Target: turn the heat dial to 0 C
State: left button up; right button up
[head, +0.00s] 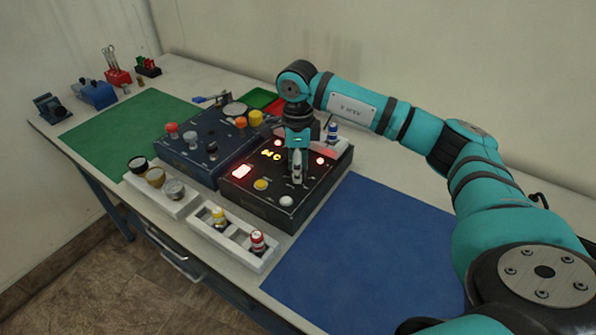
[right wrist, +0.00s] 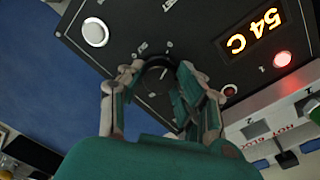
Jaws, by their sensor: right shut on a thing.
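The heat dial (right wrist: 154,74) is a dark round knob with a pale mark, on the top of a black control box (head: 258,206). My right gripper (head: 297,178) points down onto the box. In the right wrist view my right gripper (right wrist: 158,70) has its fingers on either side of the dial, shut on it. In the head view the fingers hide the dial. The lit display (right wrist: 247,33) reads 54 C; it also glows in the head view (head: 271,154). My left gripper is not in view.
A white button (head: 286,201), a yellow button (head: 261,184) and red lamps sit around the dial. A dark blue box (head: 190,165) stands to the left. A white tray (head: 225,240) with two small capped pieces lies in front. The blue mat (head: 370,260) is clear.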

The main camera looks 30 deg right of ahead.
jog(key=shift+n+b, duration=0.35)
jog(key=shift+n, duration=0.65)
jog(key=shift+w, duration=0.1)
jog(key=o, duration=1.1)
jog(key=shift+o, duration=0.2)
jog(key=shift+r, duration=0.1)
notch_tip(320, 180, up, 12)
jog(key=shift+w, duration=0.2)
jog(key=shift+d, duration=0.1)
